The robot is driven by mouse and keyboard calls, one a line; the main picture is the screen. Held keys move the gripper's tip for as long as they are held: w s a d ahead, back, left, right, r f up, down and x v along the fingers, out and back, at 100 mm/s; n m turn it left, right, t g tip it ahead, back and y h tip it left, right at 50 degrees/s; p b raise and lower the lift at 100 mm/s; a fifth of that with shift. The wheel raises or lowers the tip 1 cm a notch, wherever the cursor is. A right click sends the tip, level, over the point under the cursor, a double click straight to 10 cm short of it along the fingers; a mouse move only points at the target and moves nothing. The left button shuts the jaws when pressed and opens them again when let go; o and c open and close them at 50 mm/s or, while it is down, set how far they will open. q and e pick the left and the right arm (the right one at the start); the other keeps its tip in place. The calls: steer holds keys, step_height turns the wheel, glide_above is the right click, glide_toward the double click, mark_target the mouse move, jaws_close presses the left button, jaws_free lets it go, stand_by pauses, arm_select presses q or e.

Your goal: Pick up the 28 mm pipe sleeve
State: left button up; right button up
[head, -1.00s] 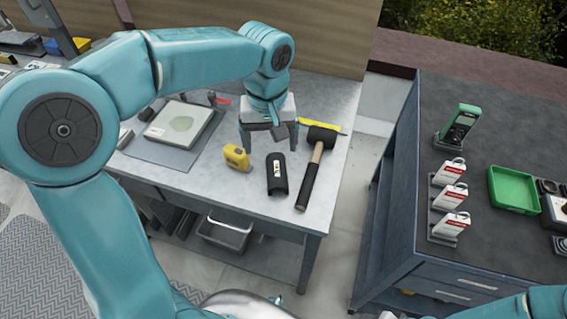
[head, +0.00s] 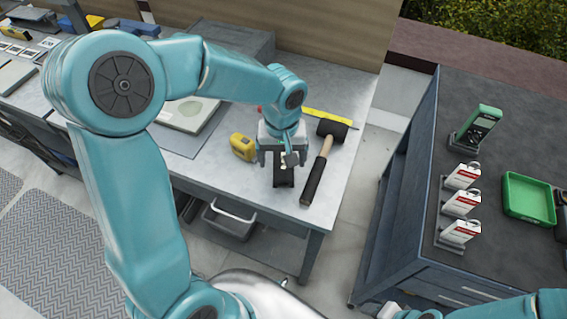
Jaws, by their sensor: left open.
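The pipe sleeve (head: 284,180), a short black piece with a small white label, lies on the grey workbench (head: 247,191) near its front edge. My left gripper (head: 283,162) is open and points down over the sleeve, with a finger on either side of its far part. The gripper hides that far part, and I cannot tell whether the fingers touch it. Only a part of my right arm shows at the bottom right; its gripper is out of view.
A yellow strip (head: 327,117) lies behind.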

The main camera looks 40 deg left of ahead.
mark_target(284, 165)
arm_select(q)
steer(key=f, duration=0.2)
steer(key=w+f, duration=0.1)
steer(key=f, duration=0.1)
steer(key=shift+a+f, duration=0.2)
steer(key=shift+s+d+f, duration=0.1)
steer(key=shift+s+f, duration=0.05)
steer(key=shift+f, duration=0.25)
steer(key=c, duration=1.2)
